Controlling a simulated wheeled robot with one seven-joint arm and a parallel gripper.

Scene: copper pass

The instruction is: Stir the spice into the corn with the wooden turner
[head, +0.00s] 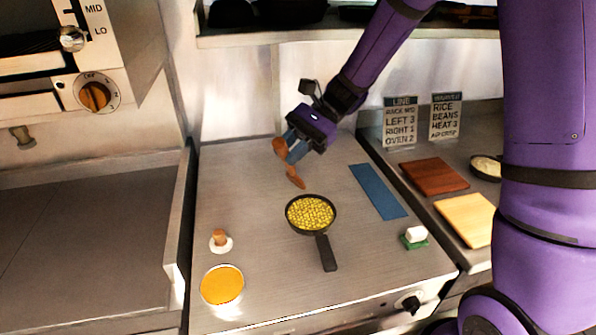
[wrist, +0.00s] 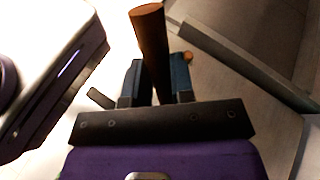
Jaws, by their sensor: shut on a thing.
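A black pan (head: 324,251) holding yellow corn (head: 310,213) sits on the steel counter, its handle pointing toward the front. My gripper (head: 297,148) is above the counter, behind the pan and apart from it. It is shut on the wooden turner (head: 295,177), whose lower end hangs behind the pan's rim, outside the corn. In the wrist view the turner's handle (wrist: 150,45) stands between the two blue fingers of my gripper (wrist: 158,85). No spice is clearly distinguishable on the corn at this size.
An orange-filled round dish (head: 222,285) and a small white dish with a brown piece (head: 220,240) stand left of the pan. A blue mat (head: 378,191) and a green-and-white sponge-like item (head: 414,237) lie right. Boards (head: 466,219) are further right. Counter left of the pan is mostly clear.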

